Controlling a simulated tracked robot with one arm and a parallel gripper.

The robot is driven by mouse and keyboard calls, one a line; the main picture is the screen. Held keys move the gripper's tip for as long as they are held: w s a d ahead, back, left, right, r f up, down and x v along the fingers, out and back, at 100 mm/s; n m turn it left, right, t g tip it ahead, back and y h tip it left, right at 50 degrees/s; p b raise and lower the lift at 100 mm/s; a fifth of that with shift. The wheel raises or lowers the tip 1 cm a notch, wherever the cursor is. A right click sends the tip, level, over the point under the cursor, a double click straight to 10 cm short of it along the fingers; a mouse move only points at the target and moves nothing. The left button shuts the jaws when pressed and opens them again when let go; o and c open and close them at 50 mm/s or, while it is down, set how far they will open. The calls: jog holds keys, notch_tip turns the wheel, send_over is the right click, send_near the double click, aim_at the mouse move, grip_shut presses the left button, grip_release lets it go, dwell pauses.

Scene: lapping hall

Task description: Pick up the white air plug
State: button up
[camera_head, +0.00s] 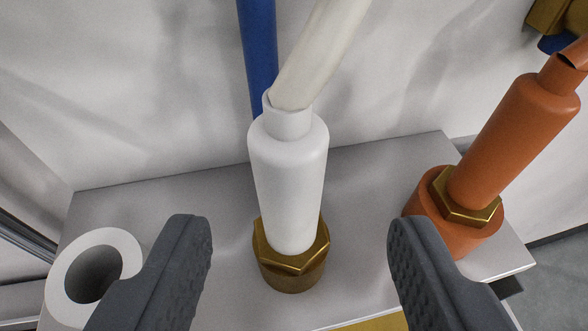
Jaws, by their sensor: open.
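The white air plug (288,180) stands upright in the middle of the head camera view, on a grey metal ledge (361,190). A brass hex nut (290,262) surrounds its lower end, and a white hose (318,50) rises from its top. My gripper (300,245) is open, with one dark textured finger on each side of the plug's lower part in the picture. Neither finger visibly touches the plug. Nothing is held.
An orange plug (518,135) with a brass nut sits in an orange socket (478,236) at the right. An empty white ring-shaped socket (123,252) is at the lower left, partly behind the left finger. A blue pipe (257,55) runs behind the white plug, before a pale wall.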

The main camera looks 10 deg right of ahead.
aim_at(290, 214)
jog(key=shift+a+x, duration=0.1)
jog(key=shift+x, duration=2)
jog(key=shift+a+x, duration=0.15)
jog(key=shift+x, duration=1.95)
jog(key=shift+f, duration=0.15)
jog(key=shift+s, duration=0.1)
grip_shut()
